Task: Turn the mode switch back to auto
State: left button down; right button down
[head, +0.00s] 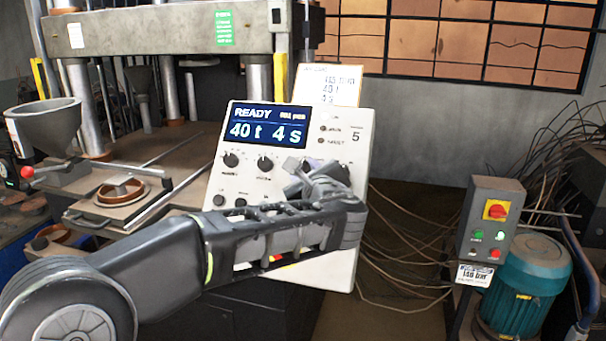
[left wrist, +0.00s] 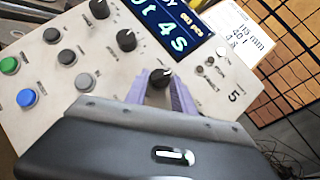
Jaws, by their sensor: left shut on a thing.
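The control panel (head: 215,180) is a pale, tilted box with a blue display reading READY, 40 t and 4 s. The mode switch appears to be the black knob (left wrist: 160,77) at the right of the knob row; its label and pointer are too small to read. My left gripper (head: 315,180) reaches across the panel to this knob. In the left wrist view its two purple fingers (left wrist: 160,88) stand on either side of the knob, shut on it. In the head view the gripper partly covers the knob. My right gripper is not in view.
Other black knobs (head: 231,160) and push buttons (left wrist: 26,98) sit close by on the panel. A press (head: 165,32) stands behind at the left. A grey switch box (head: 492,215) and a teal motor (head: 525,285) stand at the right, with loose wires between.

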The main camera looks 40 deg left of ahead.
pick_arm(q)
jog(key=shift+w+d+r+n+g, duration=0.1)
jog(key=shift+n+g, duration=0.55)
jog(key=shift+n, duration=0.25)
jog(key=shift+w+r+n+g, duration=0.1)
jog(key=shift+n+g, duration=0.55)
jog(key=shift+n, duration=0.25)
jog(key=shift+s, duration=0.1)
jog(key=c, duration=1.1)
grip_release()
jog(key=shift+d, duration=0.1)
jog(key=b+v, duration=0.1)
jog(key=v, duration=0.6)
jog(key=shift+s+d, duration=0.15)
jog(key=shift+d, duration=0.1)
jog(key=shift+f, duration=0.1)
